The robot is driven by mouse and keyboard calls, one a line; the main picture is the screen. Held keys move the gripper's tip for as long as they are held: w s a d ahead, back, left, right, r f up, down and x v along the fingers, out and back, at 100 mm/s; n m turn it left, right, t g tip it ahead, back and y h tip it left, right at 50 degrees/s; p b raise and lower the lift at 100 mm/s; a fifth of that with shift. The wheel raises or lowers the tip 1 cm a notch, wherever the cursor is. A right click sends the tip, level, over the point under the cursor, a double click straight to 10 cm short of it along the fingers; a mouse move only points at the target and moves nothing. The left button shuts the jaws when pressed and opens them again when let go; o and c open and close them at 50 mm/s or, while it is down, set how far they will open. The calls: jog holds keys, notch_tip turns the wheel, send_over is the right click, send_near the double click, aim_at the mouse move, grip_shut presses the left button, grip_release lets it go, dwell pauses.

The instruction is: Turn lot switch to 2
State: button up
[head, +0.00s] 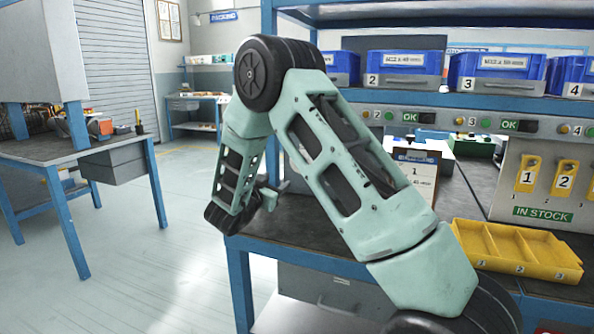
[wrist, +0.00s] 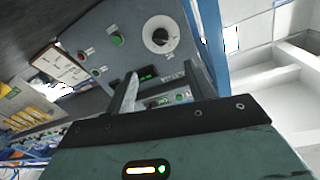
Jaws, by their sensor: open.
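The rotary switch (wrist: 159,36), a black knob on a round white dial, sits on a grey control box (wrist: 135,45) in the wrist view. I take it for the lot switch; its numbers and setting are too small to read. My gripper (wrist: 160,72) is open and empty, its two fingers pointing toward the box, with the knob apart from them and above in the picture. In the head view my gripper (head: 271,192) hangs over the bench's left end, and I cannot make out the switch there.
The box also carries a green button (wrist: 117,40), a red button (wrist: 81,55) and a lit green display (wrist: 148,72). A clipboard (head: 417,172) and a yellow divided tray (head: 515,250) are on the bench. Blue bins (head: 497,72) line the shelf above.

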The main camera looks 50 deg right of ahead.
jog(key=x, duration=1.6)
jog(key=c, duration=0.9)
